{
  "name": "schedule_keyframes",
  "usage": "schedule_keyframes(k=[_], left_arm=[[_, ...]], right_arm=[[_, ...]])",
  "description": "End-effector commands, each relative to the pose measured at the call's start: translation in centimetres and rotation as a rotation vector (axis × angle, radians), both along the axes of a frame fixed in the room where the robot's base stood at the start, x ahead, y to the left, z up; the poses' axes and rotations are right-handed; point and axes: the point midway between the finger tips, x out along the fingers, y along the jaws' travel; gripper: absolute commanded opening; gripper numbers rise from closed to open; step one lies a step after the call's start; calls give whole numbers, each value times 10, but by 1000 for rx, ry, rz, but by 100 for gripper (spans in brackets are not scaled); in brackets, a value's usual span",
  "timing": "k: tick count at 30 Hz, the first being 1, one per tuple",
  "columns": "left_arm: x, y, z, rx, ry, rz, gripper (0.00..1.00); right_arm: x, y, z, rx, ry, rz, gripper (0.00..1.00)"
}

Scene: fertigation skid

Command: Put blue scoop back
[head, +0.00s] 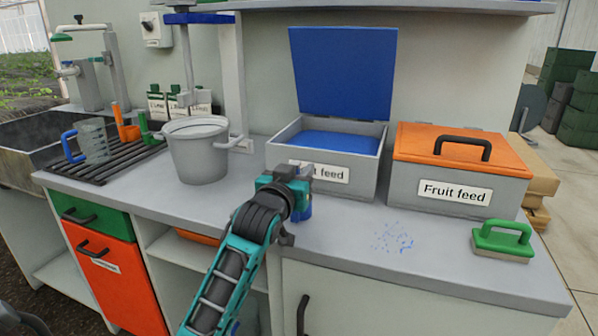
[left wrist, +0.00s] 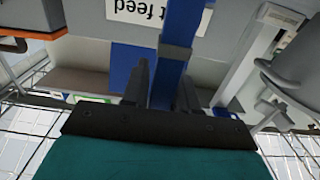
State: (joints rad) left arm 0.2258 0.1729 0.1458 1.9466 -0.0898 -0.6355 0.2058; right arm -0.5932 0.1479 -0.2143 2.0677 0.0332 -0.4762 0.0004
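My left gripper (head: 302,192) is in front of the open grey feed box (head: 280,160), above the counter's front part. In the left wrist view, its two fingers (left wrist: 166,90) are on either side of a blue bar, which I take as the blue scoop's handle (left wrist: 183,25). It looks shut on it. In the head view a bit of the blue scoop (head: 305,211) shows below the gripper; the rest is hidden. The box's blue lid (head: 343,72) stands open, with blue feed (head: 325,141) inside. My right gripper is not in view.
A closed box with an orange lid (head: 470,146) stands to the right. A green brush (head: 502,238) and spilled blue grains (head: 392,238) are on the counter. A grey bucket (head: 197,155) and a rack (head: 100,170) with a blue-handled jug (head: 93,140) are at left.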

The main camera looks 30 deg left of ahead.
Motion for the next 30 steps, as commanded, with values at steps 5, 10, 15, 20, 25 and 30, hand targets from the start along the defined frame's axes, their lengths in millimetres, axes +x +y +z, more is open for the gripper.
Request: schedule_keyframes(k=[5, 10, 15, 20, 25, 30], left_arm=[[0, 0, 0, 0, 0, 0, 46], [0, 0, 0, 0, 0, 0, 48], [0, 0, 5, 0, -2, -1, 48], [-19, -5, 4, 0, 2, -1, 48], [-52, -13, 3, -2, 4, -1, 48], [-83, -20, 4, -3, 2, -1, 48]], right_arm=[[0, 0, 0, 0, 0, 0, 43], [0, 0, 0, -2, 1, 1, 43], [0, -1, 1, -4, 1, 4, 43], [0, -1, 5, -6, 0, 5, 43], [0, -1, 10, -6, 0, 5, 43], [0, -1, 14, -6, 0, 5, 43]])
